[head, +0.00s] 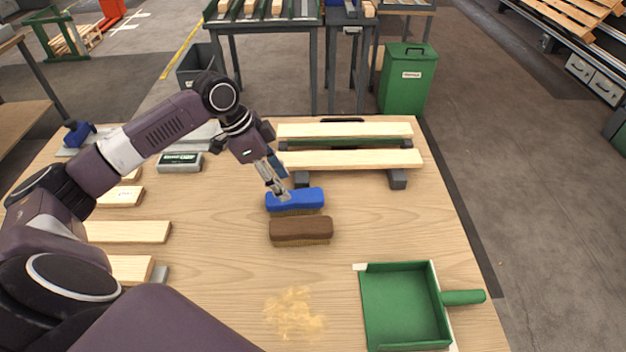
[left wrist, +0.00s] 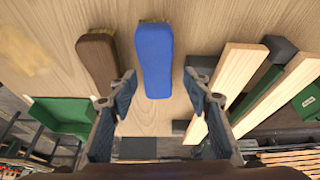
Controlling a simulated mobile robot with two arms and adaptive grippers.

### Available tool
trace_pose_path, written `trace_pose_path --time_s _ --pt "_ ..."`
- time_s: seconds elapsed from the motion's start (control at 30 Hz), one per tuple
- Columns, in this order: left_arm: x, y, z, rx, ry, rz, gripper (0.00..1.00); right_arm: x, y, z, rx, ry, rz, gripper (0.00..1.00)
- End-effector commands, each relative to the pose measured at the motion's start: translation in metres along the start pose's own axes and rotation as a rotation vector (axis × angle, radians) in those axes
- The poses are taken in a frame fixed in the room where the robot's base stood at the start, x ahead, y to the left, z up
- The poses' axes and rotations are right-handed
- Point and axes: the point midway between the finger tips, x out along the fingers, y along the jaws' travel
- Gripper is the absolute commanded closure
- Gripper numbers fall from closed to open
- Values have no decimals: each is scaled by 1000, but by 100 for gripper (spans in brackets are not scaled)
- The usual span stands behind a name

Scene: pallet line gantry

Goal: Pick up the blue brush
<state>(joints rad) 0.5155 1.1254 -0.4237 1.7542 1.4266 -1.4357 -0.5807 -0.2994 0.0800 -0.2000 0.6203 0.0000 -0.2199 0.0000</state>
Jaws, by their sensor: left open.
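The blue brush (head: 296,199) lies on the wooden table, bristles down, just behind a brown brush (head: 301,228). My left gripper (head: 283,196) is at the left end of the blue brush in the head view and hides a little of it. In the left wrist view my left gripper (left wrist: 160,92) is open, its fingers apart. The blue brush (left wrist: 155,60) points down toward the gap between them, and nothing is held. The brown brush (left wrist: 99,62) is beside it, close to the left finger in that view. My right gripper is not in view.
Pale planks on dark supports (head: 348,159) stand close behind the blue brush. A green dustpan (head: 403,305) lies at the front right, near a sawdust patch (head: 294,313). Several loose boards (head: 127,232) lie at left. A grey labelled box (head: 180,162) sits behind them.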

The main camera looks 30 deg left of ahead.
Motion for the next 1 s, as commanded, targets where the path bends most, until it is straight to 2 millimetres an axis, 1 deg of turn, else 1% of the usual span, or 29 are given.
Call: trace_pose_path --time_s 0.13,0.37,0.5,0.63,0.77,0.93,0.97,1.0 --pt "9 1 0 -1 -1 3 55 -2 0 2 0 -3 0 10" --pt "34 2 -2 -1 -1 4 55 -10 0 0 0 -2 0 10" --pt "54 4 -5 0 1 4 55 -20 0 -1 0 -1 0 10" --pt "72 3 -4 -1 0 2 55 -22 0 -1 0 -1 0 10" --pt "78 2 -3 -1 -1 0 55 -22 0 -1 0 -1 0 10" --pt "78 2 -3 0 -1 0 55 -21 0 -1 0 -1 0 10" --pt "78 2 -3 0 -1 0 57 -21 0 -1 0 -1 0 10" --pt "78 2 -3 0 -1 0 62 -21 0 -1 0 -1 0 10"
